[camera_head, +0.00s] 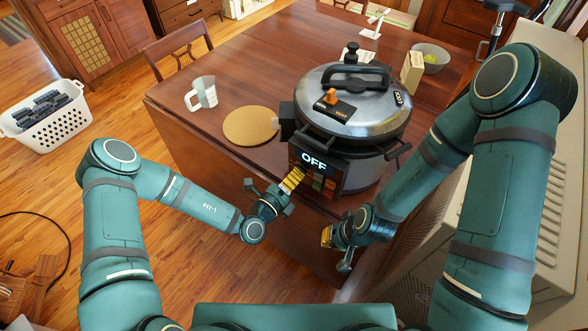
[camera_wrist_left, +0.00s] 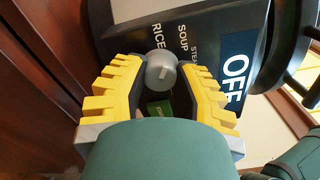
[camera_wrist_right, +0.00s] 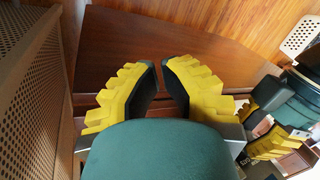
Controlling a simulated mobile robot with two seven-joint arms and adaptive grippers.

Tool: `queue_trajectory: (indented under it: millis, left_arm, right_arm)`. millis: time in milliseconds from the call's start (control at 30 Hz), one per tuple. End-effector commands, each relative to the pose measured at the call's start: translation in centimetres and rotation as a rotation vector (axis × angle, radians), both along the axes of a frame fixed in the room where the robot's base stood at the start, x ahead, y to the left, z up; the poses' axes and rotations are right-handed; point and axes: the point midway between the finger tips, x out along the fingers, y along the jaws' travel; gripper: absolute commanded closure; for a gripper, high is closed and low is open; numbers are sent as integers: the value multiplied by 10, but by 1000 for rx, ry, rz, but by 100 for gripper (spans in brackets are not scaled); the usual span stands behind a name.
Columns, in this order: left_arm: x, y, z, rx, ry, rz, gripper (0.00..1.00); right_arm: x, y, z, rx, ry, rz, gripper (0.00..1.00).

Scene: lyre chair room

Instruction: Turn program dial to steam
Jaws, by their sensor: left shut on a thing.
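The large steel and black cooker (camera_head: 365,133) stands on the table's near side with its lid on. Its front display (camera_head: 313,162) reads OFF, and the display also shows in the left wrist view (camera_wrist_left: 236,66). The grey program dial (camera_wrist_left: 161,70) sits below the labels RICE, SOUP and a partly hidden one starting STE. My left gripper (camera_head: 298,172) is at the front panel, its yellow fingers shut on the dial from both sides. A small green button or label (camera_wrist_left: 159,109) shows between the fingers. My right gripper (camera_head: 327,236) is empty, its fingertips apart, below and right of the panel.
A round tan board (camera_head: 250,126) and a white mug (camera_head: 202,93) are left of the cooker. A grey bowl (camera_head: 430,58) and a tan box (camera_head: 412,72) stand behind it. A perforated beige unit (camera_head: 478,225) is close at right. A laundry basket (camera_head: 50,122) is on the floor.

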Motion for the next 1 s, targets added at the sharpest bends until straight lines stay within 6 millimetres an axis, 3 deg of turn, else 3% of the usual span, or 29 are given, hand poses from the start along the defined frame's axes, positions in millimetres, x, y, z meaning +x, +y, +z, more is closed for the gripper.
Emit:
queue_trajectory:
  millis: [33, 500, 1000]
  left_arm:
    - [0, -1, 6, 36, -28, -2, 100]
    - [1, -1, 5, 397, -293, 0, 100]
    - [1, -1, 3, 707, -519, 2, 100]
  right_arm:
    - [3, 0, 12, -2, -6, -4, 100]
    - [10, -3, 62, -1, -26, -19, 100]
    - [9, -5, 95, 6, -26, -17, 100]
